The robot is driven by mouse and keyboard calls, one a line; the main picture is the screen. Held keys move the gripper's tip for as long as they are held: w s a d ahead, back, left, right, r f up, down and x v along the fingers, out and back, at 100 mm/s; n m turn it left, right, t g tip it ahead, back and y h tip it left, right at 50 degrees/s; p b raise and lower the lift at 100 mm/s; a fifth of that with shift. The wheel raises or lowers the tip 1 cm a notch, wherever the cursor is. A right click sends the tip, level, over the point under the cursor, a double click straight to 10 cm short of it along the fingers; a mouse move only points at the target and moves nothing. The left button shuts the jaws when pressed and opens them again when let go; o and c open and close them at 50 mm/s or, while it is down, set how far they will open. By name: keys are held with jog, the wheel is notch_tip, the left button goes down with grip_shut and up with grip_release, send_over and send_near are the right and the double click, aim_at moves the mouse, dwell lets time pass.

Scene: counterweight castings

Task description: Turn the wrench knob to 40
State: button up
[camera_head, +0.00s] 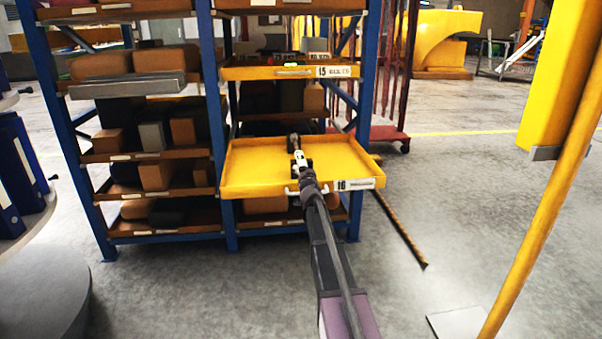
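A slim wrench-like tool (298,157), dark at its far end and pale in the middle, shows over the yellow pull-out tray (247,174) labelled 16. Its knob and any scale are too small to make out. My dark arm reaches up from the bottom of the view to the tray's front edge. My gripper (305,172) is at the near end of the tool, in line with it. They overlap in the picture, so I cannot tell whether they touch. The fingers are too small and dark to show whether they are open or shut.
Blue-framed shelves (217,120) with brown and dark blocks stand behind and left of the tray. Another yellow tray (289,71), labelled 15, is above. A yellow post (545,200) stands at right. A rusty bar (402,232) lies on the floor; open floor is around it.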

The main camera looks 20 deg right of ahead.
jog(key=c, duration=0.9)
jog(key=shift+n, duration=0.3)
jog(key=shift+a+n, duration=0.1)
jog(key=shift+n, duration=1.8)
jog(key=o, duration=1.1)
